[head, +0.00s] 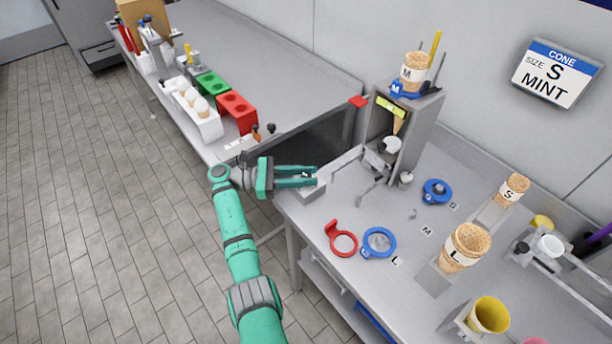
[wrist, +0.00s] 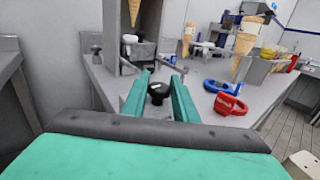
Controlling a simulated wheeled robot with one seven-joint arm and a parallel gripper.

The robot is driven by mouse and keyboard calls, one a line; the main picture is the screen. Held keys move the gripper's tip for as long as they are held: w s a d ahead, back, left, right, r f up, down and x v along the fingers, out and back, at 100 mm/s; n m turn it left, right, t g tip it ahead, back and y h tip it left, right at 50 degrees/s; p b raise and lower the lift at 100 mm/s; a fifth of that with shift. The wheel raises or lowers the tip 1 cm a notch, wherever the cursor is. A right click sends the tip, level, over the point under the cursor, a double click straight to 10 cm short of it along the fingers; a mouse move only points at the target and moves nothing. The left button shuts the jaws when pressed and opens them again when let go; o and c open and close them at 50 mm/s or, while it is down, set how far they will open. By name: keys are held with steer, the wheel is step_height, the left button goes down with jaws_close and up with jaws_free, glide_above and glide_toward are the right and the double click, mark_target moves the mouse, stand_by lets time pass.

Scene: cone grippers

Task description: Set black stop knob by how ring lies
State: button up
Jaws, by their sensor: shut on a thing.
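My gripper (head: 312,178) reaches over the near-left edge of the right table, its two green fingers closed on the black stop knob (wrist: 158,90). In the wrist view the knob's round top shows between the fingertips (wrist: 160,84); in the head view only a dark bit shows there. The red ring (head: 343,243) and a blue ring (head: 380,243) lie flat side by side on the table. Another blue ring (head: 436,191) lies farther back near the letter S. A blue M ring (head: 398,91) sits on the grey dispenser (head: 424,113) around the M cone (head: 414,71).
A wall sign (head: 557,73) reads cone, size S, mint. An S cone (head: 512,190) and an L cone (head: 465,249) stand in holders at the right. A yellow cup (head: 489,315) is nearer. The far counter (head: 262,62) holds red and green racks.

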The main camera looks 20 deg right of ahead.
steer(key=shift+s+d+f+m+g+y, duration=0.15)
steer(key=shift+m+g+y, duration=0.4)
steer(key=shift+g, duration=0.45)
steer(key=shift+w+a+f+m+g+y, duration=0.1)
steer(key=shift+m+g+y, duration=0.25)
steer(key=shift+m+g, duration=0.55)
steer(key=o, duration=1)
steer(key=shift+d, duration=0.1)
steer(key=shift+r, duration=0.1)
steer(key=shift+r, duration=0.15)
steer(key=shift+r, duration=1.45)
steer(key=shift+s+a+r, duration=0.3)
steer(key=shift+s+r, duration=0.45)
steer(key=shift+r, duration=0.05)
steer(key=s+a+r, duration=0.3)
steer(key=s+r, duration=0.5)
steer(key=s, duration=0.4)
steer(key=shift+a, duration=0.25)
steer(key=shift+r, duration=0.1)
